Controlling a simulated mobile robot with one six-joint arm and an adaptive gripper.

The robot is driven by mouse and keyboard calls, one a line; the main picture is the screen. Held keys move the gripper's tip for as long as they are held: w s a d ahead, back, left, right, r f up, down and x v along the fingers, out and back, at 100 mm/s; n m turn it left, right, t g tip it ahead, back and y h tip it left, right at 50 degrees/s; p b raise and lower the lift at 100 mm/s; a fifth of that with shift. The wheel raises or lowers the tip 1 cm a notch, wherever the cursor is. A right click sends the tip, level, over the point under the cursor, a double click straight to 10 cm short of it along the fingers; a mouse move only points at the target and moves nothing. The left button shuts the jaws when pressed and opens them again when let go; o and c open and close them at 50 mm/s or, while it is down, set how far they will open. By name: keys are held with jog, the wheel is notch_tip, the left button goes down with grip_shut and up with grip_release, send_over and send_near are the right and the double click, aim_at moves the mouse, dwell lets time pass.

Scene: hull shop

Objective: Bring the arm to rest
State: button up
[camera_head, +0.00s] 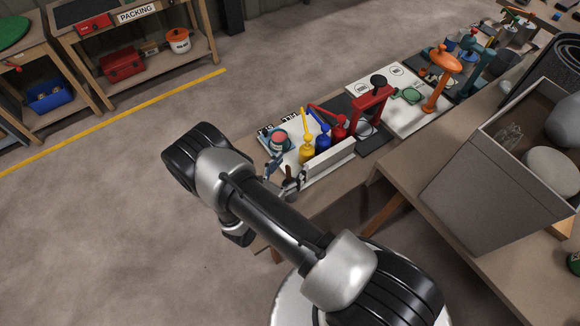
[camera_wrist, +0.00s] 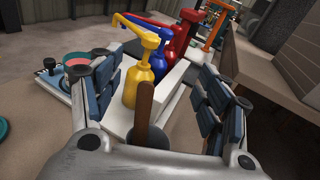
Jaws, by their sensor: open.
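My arm (camera_head: 265,215) reaches out from my base over the near end of a long bench. My gripper (camera_head: 284,174) is open above that end; it also shows in the wrist view (camera_wrist: 152,85), with its padded fingers spread wide. A brown handle (camera_wrist: 145,103) stands up from a grey cup (camera_wrist: 150,138) between and below the fingers. I see no finger touching it. The lower part of the cup is hidden by my gripper's body.
Yellow (camera_head: 307,150), blue (camera_head: 323,141) and red (camera_head: 340,128) pump bottles stand in a white tray (camera_head: 325,166) just beyond my gripper. A round tin (camera_head: 279,138) is close by. A grey bin (camera_head: 495,165) stands at right. The floor (camera_head: 110,235) at left is clear.

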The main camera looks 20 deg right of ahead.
dwell(0.4)
notch_tip(320, 180, up, 10)
jog(key=p, duration=0.7)
dwell(0.8)
dwell(0.3)
jog(key=s+d+r+m+g, duration=0.3)
jog(key=r+m+g, duration=0.15)
jog(key=r, duration=0.25)
jog(key=s+d+r+m+g, duration=0.3)
jog(key=r+m, duration=0.3)
jog(key=r, duration=0.2)
jog(key=s+d+r+m+g, duration=0.3)
jog(key=s+r+m+g, duration=0.15)
jog(key=r, duration=0.25)
jog(key=s+a+r+m+t+y, duration=0.5)
jog(key=s+a+r+m+y, duration=0.4)
jog(key=s+r+m+y, duration=0.2)
jog(key=shift+s+a+r+m+t+y, duration=0.15)
jog(key=shift+s+r+m+t+y, duration=0.25)
jog(key=shift+s+y, duration=0.45)
